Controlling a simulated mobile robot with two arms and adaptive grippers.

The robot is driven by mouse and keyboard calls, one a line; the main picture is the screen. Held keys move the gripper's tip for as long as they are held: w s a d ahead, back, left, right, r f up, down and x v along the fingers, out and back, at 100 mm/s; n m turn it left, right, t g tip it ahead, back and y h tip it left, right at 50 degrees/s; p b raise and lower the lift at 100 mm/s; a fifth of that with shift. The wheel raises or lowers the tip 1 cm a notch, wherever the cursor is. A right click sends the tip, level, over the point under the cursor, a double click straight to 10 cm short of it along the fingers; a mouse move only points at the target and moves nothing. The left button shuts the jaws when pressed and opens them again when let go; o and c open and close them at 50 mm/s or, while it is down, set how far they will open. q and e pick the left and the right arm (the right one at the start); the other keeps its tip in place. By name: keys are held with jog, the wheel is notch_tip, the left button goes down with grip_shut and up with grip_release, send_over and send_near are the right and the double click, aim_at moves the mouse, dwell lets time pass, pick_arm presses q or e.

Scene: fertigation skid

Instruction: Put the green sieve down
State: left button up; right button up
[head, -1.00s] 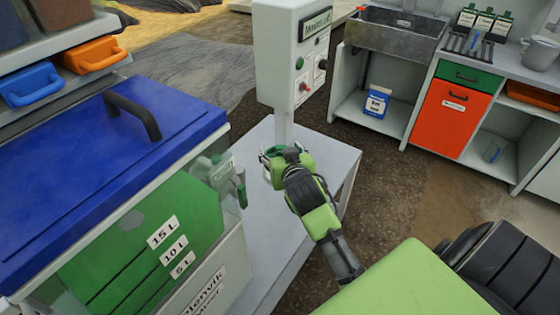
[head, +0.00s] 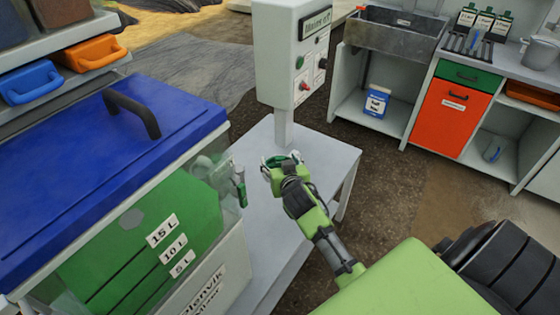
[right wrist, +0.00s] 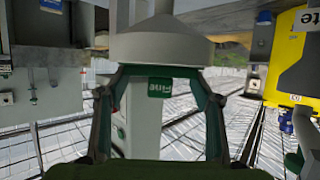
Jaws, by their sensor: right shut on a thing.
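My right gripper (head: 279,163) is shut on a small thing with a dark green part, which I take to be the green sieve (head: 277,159). It is over the white table, close to the foot of the control post. The fingers cover much of it, and I cannot tell whether it touches the tabletop. My left gripper is not in view.
The white table (head: 262,235) is bare in front of the gripper. The grey control post (head: 290,60) rises behind it. A blue-lidded tank (head: 120,140) stands close on the left, with a green-handled fitting (head: 240,187). A sink (head: 395,35) and bench are at back right.

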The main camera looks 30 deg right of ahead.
jog(key=o, duration=1.4)
jog(key=v, duration=1.2)
